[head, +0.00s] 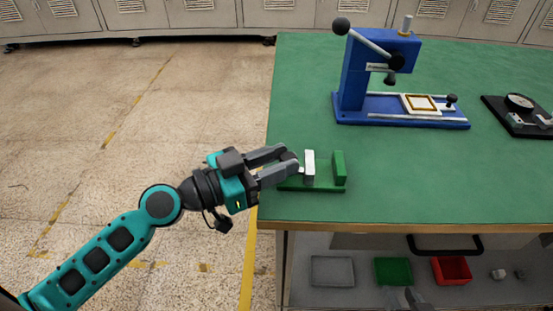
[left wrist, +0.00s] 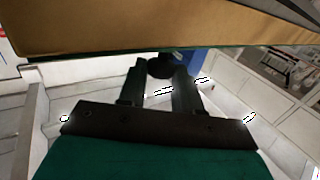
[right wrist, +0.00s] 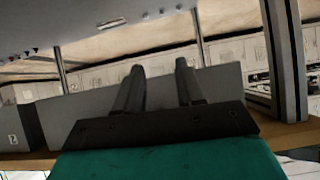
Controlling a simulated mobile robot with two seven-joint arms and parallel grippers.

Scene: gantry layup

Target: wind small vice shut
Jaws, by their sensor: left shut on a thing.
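The small vice has a green base (head: 325,188) near the left front corner of the bench. Its pale sliding jaw (head: 309,165) stands upright, apart from the green fixed jaw (head: 339,168) at its right. The gap between the jaws looks empty. My left gripper (head: 288,160) reaches in from the left and is shut on the vice's dark round knob, which shows between the fingertips in the left wrist view (left wrist: 160,67). My right gripper (right wrist: 157,75) shows with its fingers apart and nothing between them in the right wrist view.
The green bench top (head: 400,195) is clear in front and right of the vice. A blue lever press (head: 355,75) stands behind it, with a black gauge fixture (head: 519,103) at the right. A shelf below holds grey, green (head: 393,271) and red (head: 452,270) trays.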

